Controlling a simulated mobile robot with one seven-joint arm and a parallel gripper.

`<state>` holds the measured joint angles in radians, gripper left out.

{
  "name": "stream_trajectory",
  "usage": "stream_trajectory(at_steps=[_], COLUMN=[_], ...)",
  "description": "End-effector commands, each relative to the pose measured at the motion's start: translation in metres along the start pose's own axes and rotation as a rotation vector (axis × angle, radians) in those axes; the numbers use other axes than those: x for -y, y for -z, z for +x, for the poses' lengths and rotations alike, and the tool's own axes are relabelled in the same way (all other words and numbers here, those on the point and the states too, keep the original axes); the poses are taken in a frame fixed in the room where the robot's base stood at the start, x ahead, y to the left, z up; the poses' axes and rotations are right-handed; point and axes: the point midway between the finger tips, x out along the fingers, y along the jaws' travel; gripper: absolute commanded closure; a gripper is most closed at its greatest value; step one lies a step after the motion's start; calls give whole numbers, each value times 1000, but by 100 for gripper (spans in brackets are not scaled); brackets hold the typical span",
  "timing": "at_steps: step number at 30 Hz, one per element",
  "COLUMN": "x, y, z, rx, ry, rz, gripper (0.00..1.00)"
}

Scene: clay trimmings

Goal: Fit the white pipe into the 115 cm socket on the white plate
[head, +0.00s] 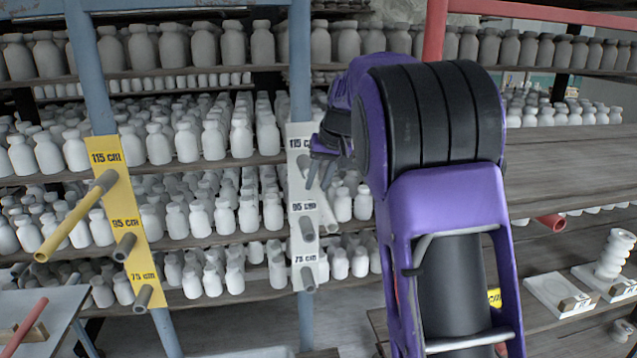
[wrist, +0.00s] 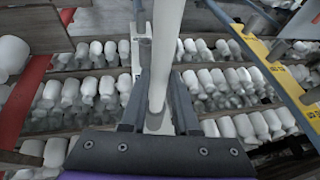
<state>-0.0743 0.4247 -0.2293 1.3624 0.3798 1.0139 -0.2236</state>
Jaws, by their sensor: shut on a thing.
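The white plate (head: 294,187) hangs on a blue post in the middle of the head view, with grey sockets marked 115, 95 and 75 cm. My gripper (head: 322,166) is at the plate's top socket and shut on the white pipe (head: 329,213), which slants down and right. In the wrist view the white pipe (wrist: 166,50) runs between the two fingers (wrist: 157,108). The purple hand partly hides the 115 label and socket.
A yellow plate (head: 139,215) on the left post has a yellow pipe (head: 75,217) in its 115 cm socket. Shelves of white bottles (head: 200,140) stand behind. A red pipe (head: 24,327) lies at lower left. Wooden shelves (head: 570,175) fill the right.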

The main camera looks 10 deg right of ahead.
Motion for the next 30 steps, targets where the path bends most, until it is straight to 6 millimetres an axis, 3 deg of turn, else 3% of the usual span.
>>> stream_trajectory(at_steps=[8,9,15,25,30], x=[0,0,0,0,0], y=[7,7,7,6,7], z=[2,2,2,0,-22], rx=[-2,-2,-1,0,-5], ry=[0,0,0,0,0], rz=[1,1,0,0,1], gripper=[100,69,36,36,36])
